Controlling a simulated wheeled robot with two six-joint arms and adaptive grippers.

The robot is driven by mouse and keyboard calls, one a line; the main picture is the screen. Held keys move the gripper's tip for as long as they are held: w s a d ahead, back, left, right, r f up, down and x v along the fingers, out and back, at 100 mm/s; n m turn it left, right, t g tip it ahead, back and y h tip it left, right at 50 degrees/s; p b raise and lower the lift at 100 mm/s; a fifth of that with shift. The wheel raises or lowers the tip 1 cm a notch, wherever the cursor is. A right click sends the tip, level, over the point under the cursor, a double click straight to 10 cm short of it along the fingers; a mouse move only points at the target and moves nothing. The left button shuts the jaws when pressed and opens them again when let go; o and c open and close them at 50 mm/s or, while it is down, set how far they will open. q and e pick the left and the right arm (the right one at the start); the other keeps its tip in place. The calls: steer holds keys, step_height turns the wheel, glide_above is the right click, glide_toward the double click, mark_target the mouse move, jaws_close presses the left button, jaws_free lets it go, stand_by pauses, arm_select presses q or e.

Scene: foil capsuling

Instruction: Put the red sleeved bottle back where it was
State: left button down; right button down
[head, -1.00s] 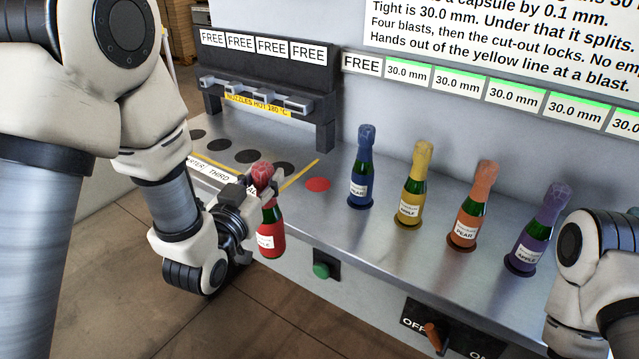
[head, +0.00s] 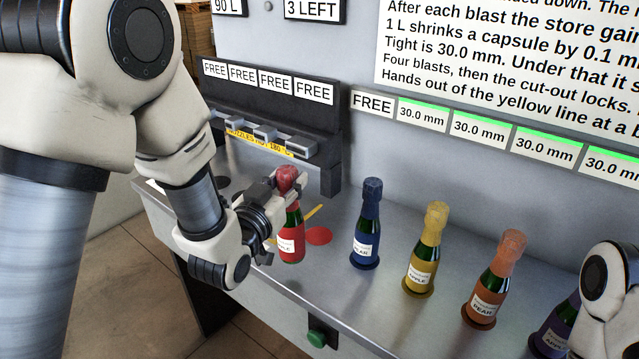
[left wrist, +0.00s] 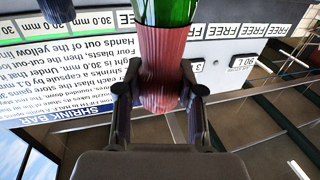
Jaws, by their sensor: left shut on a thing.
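The red sleeved bottle (head: 291,236) has a red capsule, green glass and a red lower sleeve. My left gripper (head: 279,184) is shut on its neck and holds it upright at the left of the red round spot (head: 318,236) on the steel bench. Whether its base touches the bench I cannot tell. In the left wrist view the gripper (left wrist: 160,98) has its fingers on both sides of the red capsule (left wrist: 163,60). My right gripper is not in view; only part of my right arm shows at the right edge.
Blue (head: 367,225), yellow (head: 426,248), orange (head: 494,280) and purple (head: 556,330) bottles stand in a row to the right. A dark nozzle rack (head: 330,150) stands behind the left gripper. A green button (head: 317,338) is on the bench front.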

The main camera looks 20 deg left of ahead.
arm_select(q)
steer(key=w+d+f+p, duration=0.1)
steer(key=w+f+p, duration=0.1)
steer(key=w, duration=0.4)
steer(key=w+f+p, duration=0.3)
steer(key=w, duration=0.4)
steer(key=shift+w+d+p, duration=0.25)
steer(key=shift+d+p, duration=0.15)
steer(key=shift+f, duration=0.1)
steer(key=c, duration=0.7)
jaws_free()
